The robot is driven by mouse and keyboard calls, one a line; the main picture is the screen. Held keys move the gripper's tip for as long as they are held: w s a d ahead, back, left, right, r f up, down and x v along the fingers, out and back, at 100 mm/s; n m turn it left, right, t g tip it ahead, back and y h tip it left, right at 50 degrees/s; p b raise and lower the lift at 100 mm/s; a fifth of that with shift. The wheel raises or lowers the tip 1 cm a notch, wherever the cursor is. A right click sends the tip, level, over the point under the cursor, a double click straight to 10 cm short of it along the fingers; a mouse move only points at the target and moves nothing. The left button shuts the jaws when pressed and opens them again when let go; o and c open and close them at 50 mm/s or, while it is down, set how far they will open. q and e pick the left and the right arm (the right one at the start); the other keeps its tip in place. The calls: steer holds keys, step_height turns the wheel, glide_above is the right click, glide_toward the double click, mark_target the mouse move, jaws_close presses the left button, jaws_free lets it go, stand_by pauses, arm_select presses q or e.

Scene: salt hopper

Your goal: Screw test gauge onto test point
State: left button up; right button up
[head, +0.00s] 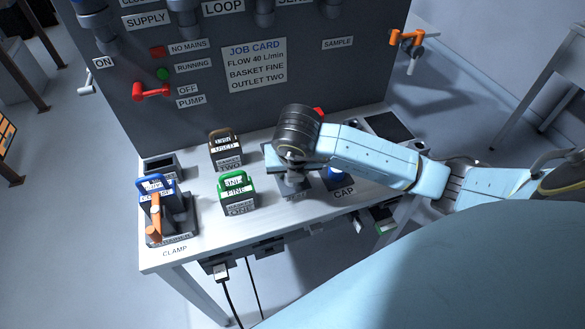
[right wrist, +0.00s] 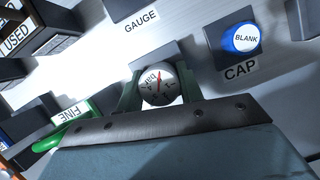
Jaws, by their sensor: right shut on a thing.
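The test gauge (right wrist: 158,86) is a small round dial with a white face and a red needle, seen in the right wrist view. My right gripper (right wrist: 160,92) is shut on it, with one finger on each side. In the head view my right gripper (head: 288,170) points down over a grey stand (head: 293,187) with a partly hidden label at the table's front. The gripper hides the gauge there, and the test point's thread is hidden too. I cannot tell whether the gauge touches it. My left gripper is not in view.
A blue BLANK cap (right wrist: 240,38) sits in the CAP holder to the right. A blue-handled unit with an orange clamp lever (head: 156,217) is at the left end.

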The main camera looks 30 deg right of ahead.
steer(key=shift+a+m+h, duration=0.1)
steer(key=shift+m+h, duration=0.2)
steer(key=shift+m, duration=0.7)
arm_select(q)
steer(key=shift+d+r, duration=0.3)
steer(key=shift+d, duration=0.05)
arm_select(e)
steer(key=shift+s+f+m+g, duration=0.1)
steer(key=shift+f+m+g, duration=0.05)
steer(key=shift+m+g, duration=0.15)
steer(key=o, duration=1.3)
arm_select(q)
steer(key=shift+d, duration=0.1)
arm_select(e)
steer(key=p+v, duration=0.1)
steer(key=v, duration=0.4)
steer(key=shift+r, duration=0.45)
arm_select(q)
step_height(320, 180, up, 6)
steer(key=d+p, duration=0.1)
steer(key=p, duration=0.4)
arm_select(e)
steer(key=shift+v, duration=3.85)
steer(key=shift+s+a+f, duration=0.1)
steer(key=shift+a+f, duration=0.05)
steer(key=shift+a, duration=0.05)
